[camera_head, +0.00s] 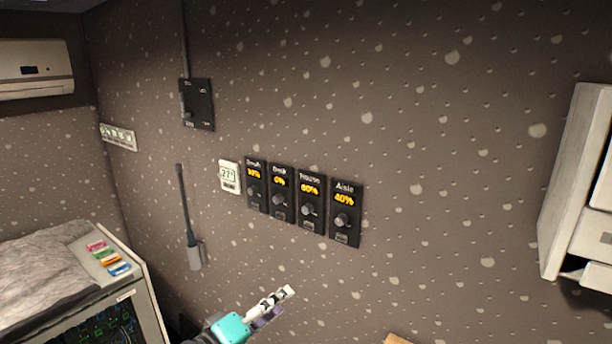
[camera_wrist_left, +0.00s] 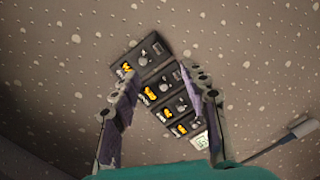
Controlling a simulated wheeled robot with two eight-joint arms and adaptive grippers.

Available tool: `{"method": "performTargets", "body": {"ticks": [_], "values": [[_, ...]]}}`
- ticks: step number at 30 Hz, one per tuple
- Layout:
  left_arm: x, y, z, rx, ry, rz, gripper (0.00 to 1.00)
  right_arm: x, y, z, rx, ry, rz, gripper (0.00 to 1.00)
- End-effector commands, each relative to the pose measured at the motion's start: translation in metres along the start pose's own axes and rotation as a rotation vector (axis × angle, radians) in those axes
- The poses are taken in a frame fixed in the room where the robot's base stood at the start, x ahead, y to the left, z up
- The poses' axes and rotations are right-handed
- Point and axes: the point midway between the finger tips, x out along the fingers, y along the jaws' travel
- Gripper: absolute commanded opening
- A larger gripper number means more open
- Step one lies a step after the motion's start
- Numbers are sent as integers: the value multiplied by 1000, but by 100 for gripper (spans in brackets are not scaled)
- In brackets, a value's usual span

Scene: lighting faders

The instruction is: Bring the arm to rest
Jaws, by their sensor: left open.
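A row of several dark fader panels with yellow percentages and grey knobs is mounted on the wall. The rightmost is the Aisle panel (camera_head: 345,213), showing 40%. To its left are the 90% panel (camera_head: 309,197), the Desk panel (camera_head: 281,194) showing what looks like 0%, and a leftmost panel (camera_head: 256,184) whose reading is hard to make out. My left gripper (camera_head: 288,294) is below the panels, apart from them. In the left wrist view, its two fingers (camera_wrist_left: 158,95) are spread and empty, with the panels beyond them. My right gripper is not in view.
A small white thermostat (camera_head: 229,177) is left of the panels. A dark switch box (camera_head: 197,104) is above left, and a black rod with a grey end (camera_head: 194,256) hangs below it. A cabinet (camera_head: 142,300) stands lower left; a white wall unit (camera_head: 572,185) is at right.

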Motion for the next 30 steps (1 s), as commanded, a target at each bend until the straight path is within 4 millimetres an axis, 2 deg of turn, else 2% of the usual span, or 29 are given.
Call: {"method": "performTargets", "body": {"ticks": [8,11,14,18,21,25,30], "values": [[-13,-72,57,142,-101,-168,45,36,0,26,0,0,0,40],[-24,-109,82,215,-148,-260,45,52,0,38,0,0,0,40],[-41,-160,110,309,-204,-381,45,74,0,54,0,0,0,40],[-82,-251,146,481,-288,-609,45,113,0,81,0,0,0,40],[-113,-299,156,588,-325,-756,45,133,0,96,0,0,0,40],[-141,-334,158,680,-345,-884,45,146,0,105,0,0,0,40],[-154,-344,155,722,-352,-942,45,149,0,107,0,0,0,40]]}}
